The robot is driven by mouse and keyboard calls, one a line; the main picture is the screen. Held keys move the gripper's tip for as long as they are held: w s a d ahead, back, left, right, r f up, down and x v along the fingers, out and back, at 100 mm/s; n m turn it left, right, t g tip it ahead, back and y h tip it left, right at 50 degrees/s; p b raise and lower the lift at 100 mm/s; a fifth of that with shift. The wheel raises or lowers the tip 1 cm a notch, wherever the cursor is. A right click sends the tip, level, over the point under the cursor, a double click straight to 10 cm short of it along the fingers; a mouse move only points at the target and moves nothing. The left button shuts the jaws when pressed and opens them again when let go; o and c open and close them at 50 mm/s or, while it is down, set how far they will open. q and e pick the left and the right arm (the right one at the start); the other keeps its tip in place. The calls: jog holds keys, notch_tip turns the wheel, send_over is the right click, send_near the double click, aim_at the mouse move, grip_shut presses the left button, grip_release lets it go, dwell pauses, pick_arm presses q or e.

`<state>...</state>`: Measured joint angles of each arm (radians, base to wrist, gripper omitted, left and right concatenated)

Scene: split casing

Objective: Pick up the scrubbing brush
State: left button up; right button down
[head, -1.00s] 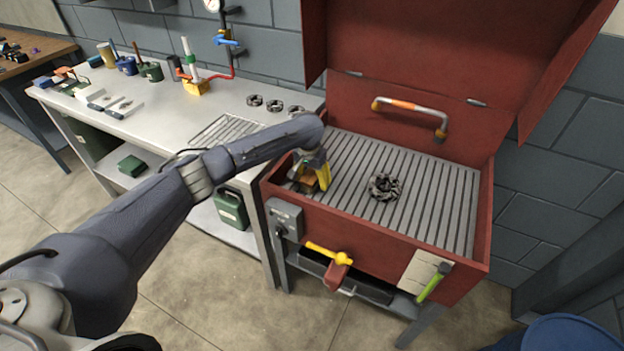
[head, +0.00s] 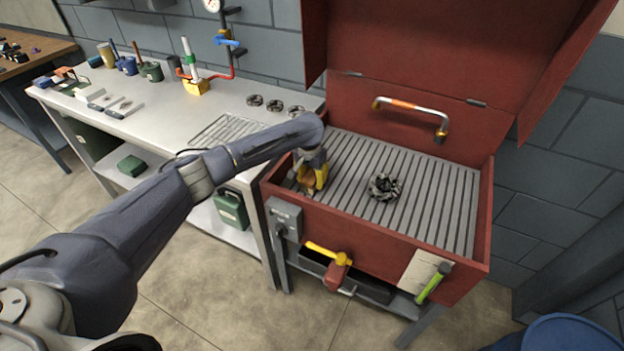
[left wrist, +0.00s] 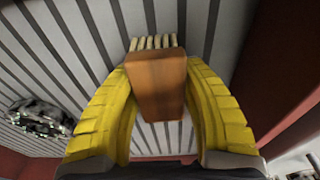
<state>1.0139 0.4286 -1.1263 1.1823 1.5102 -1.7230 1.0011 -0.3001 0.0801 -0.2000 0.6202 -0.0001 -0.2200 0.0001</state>
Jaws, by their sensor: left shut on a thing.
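The scrubbing brush (left wrist: 157,84) has an orange-brown wooden block and pale bristles at its far end. In the left wrist view it sits between the two yellow fingers of my left gripper (left wrist: 158,95), which are shut on it. In the head view my left gripper (head: 313,179) is low inside the red basin at its left end, and the brush (head: 304,176) is mostly hidden by the fingers. I cannot tell whether the bristles touch the slatted floor. My right gripper is not in view.
A dark ring-shaped part (head: 384,187) lies on the slatted floor (head: 430,200) right of the gripper, and shows at left in the wrist view. The red basin's walls (head: 400,238) and raised lid (head: 420,50) surround the space. A grey bench (head: 170,110) with tools stands left.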

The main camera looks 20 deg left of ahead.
aim_at(312, 174)
pick_arm(q)
notch_tip(312, 174, up, 20)
jog(key=shift+r, duration=0.25)
dwell(0.6)
jog(key=o, duration=0.7)
jog(key=c, duration=0.6)
jog(key=shift+f, duration=0.1)
